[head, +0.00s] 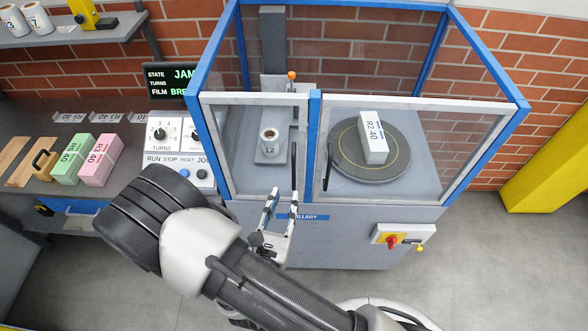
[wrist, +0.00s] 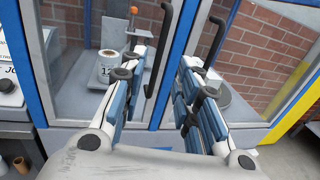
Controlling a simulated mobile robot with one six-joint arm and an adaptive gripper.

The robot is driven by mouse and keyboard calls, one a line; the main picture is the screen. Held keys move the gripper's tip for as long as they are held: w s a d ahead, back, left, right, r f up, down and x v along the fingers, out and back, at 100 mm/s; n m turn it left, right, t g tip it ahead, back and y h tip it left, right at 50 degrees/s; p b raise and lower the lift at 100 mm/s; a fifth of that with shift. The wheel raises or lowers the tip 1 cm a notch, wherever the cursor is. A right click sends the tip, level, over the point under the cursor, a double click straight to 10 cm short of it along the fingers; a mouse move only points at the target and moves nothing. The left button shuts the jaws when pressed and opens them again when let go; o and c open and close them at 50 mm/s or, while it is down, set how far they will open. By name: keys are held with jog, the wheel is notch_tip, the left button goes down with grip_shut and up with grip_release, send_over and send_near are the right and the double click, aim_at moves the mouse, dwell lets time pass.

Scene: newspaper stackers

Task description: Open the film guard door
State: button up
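The film guard door (head: 252,101) is the narrow left glazed panel of the blue-framed cabinet, and it looks closed. Its black vertical handle (head: 295,165) is at the door's right edge; the handle also shows in the wrist view (wrist: 160,50). My gripper (head: 284,194) is open and empty, just in front of and below the handle. In the wrist view my fingertips (wrist: 165,62) appear on either side of the handle's line; I cannot tell any contact.
The wider right door has its own black handle (head: 328,160), close to the first. Behind it a parcel (head: 374,138) sits on a round turntable (head: 345,161). A control panel (head: 176,160) and a bench with bundles stand left. A red-knob switch (head: 392,241) is lower right.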

aim_at(293, 171)
jog(key=x, duration=1)
jog(key=shift+w+d, duration=0.15)
jog(key=shift+w, duration=0.1)
jog(key=shift+c, duration=0.4)
grip_shut()
